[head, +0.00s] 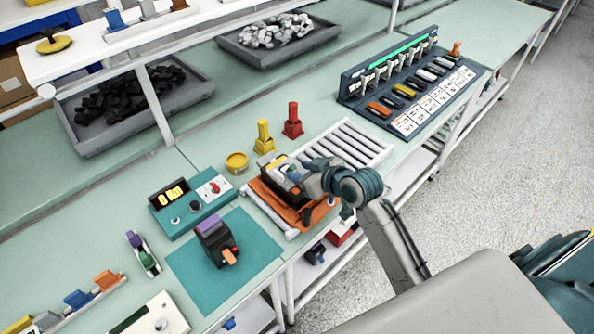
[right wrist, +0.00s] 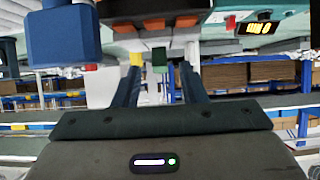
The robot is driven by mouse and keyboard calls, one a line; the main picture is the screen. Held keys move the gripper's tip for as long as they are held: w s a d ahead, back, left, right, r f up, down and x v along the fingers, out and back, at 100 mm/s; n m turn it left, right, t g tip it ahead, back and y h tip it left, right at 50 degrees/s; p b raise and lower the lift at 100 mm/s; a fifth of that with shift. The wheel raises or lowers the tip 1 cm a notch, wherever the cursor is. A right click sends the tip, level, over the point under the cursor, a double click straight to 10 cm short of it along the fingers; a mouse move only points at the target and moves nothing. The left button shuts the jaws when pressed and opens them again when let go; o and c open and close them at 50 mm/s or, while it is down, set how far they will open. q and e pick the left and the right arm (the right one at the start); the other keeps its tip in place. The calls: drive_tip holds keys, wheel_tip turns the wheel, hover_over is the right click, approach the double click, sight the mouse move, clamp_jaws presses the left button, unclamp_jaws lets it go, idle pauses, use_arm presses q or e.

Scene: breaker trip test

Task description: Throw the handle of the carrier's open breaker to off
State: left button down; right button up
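An orange carrier (head: 318,216) sits on the near end of the roller conveyor, bearing dark breaker bodies (head: 283,190) with pale tops. My right gripper (head: 296,173) is over the carrier and covers part of these breakers, so I cannot tell which handle is which or how it stands. In the right wrist view, my right gripper's two dark fingers (right wrist: 160,82) stand apart, with background visible between them. Orange and grey parts (right wrist: 155,26) and a blue block (right wrist: 64,34) show beyond the fingertips; contact is unclear. My left gripper is not in view.
A separate dark breaker with an orange handle (head: 217,240) stands on a teal mat (head: 258,243). A teal meter box (head: 190,206) is behind it. Yellow (head: 264,138) and red (head: 292,121) posts stand behind the carrier. Conveyor rollers (head: 350,143) to the right are clear.

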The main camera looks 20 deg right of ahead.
drive_tip(key=b+v, duration=0.1)
drive_tip(key=v, duration=0.7)
drive_tip(key=shift+b, duration=0.3)
drive_tip(key=shift+s, duration=0.1)
drive_tip(key=shift+d, duration=0.1)
